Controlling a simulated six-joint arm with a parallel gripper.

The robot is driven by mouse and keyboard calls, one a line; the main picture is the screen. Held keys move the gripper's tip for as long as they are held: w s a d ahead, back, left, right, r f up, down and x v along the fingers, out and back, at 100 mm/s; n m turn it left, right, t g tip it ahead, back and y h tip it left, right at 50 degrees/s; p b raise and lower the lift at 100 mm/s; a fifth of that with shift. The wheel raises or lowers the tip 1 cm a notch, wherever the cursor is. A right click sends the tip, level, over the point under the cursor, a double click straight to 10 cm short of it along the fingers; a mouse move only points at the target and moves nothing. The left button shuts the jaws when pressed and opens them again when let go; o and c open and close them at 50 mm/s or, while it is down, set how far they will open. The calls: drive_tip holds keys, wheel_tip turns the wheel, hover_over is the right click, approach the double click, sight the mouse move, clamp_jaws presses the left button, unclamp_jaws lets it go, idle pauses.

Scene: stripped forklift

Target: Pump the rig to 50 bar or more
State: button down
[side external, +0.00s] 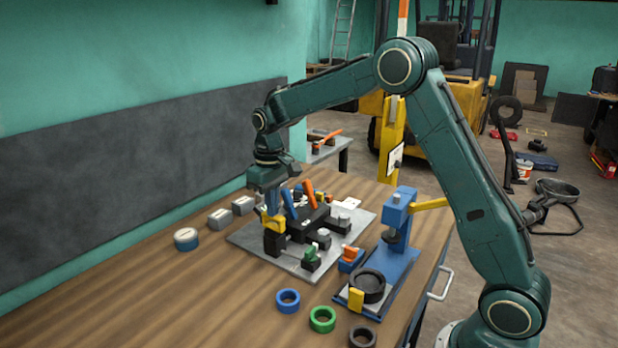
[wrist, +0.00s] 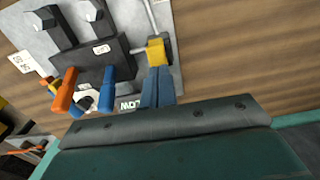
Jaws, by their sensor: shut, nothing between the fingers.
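The rig is a grey plate (side external: 250,240) on the bench with a black block (side external: 308,218) on it. An orange lever (side external: 308,192) and a blue lever (side external: 289,203) stand on the block; in the wrist view they are the orange lever (wrist: 64,90) and blue lever (wrist: 107,88). A yellow piece (side external: 273,222) sits at the plate's left side, by a metal rod in the wrist view (wrist: 158,50). My gripper (wrist: 158,70) points down with its fingers shut and empty, right at the yellow piece. I cannot tell whether they touch. No pressure reading is legible.
A blue press (side external: 398,212) with a yellow arm stands right of the rig. Blue (side external: 288,301), green (side external: 322,319) and black (side external: 362,337) rings lie in front. The bench's left front is clear.

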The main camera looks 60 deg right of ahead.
drive_tip(key=shift+r, duration=1.85)
drive_tip(key=shift+f, duration=0.15)
drive_tip(key=shift+f, duration=2.4)
drive_tip(key=shift+r, duration=2.55)
drive_tip(key=shift+f, duration=0.15)
